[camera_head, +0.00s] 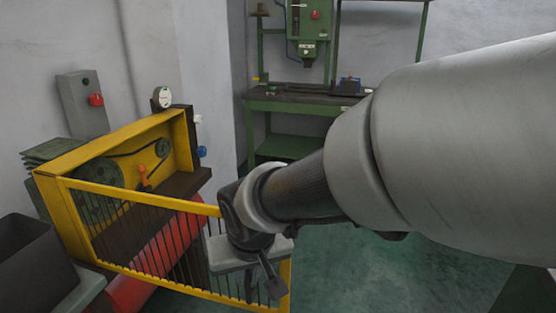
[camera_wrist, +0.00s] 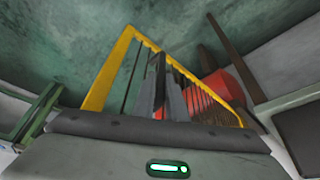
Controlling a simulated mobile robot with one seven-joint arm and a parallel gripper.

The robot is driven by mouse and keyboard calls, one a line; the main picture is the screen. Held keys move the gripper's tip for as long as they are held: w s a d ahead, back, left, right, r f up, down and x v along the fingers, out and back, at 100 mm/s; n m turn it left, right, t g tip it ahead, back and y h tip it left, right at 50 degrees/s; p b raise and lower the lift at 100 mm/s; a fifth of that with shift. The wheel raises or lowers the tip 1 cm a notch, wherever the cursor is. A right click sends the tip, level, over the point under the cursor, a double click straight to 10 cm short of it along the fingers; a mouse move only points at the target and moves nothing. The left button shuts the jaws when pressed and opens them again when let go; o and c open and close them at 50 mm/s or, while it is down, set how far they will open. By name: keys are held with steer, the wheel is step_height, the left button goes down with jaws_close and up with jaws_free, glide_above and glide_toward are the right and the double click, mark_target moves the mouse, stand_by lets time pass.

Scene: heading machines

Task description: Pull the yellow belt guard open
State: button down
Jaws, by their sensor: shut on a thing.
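The yellow belt guard (camera_head: 140,198) is a barred frame, swung out from the left end of the yellow belt housing (camera_head: 105,143). The belt and pulleys show uncovered behind it. My gripper (camera_head: 266,282) is at the guard's free right end, shut on the guard; my wrist hides part of that end. In the wrist view, the guard's yellow frame (camera_wrist: 108,72) and bars run up and away from my gripper (camera_wrist: 165,98). Which bar or edge lies between the fingers cannot be told.
A red cylindrical body (camera_head: 170,247) lies behind the guard's bars. A dark open bin (camera_head: 35,260) stands at the left. A control box with a red knob (camera_head: 83,104) is on the wall. A green workbench (camera_head: 290,147) stands at the back. The green floor at right is clear.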

steer(key=shift+a+r, duration=0.1)
steer(key=shift+a, duration=0.15)
steer(key=c, duration=1.8)
jaws_free()
steer(key=shift+s+r, duration=0.1)
steer(key=shift+r, duration=0.1)
steer(key=p+v, duration=1.4)
steer(key=v, duration=0.3)
steer(key=shift+f, duration=0.1)
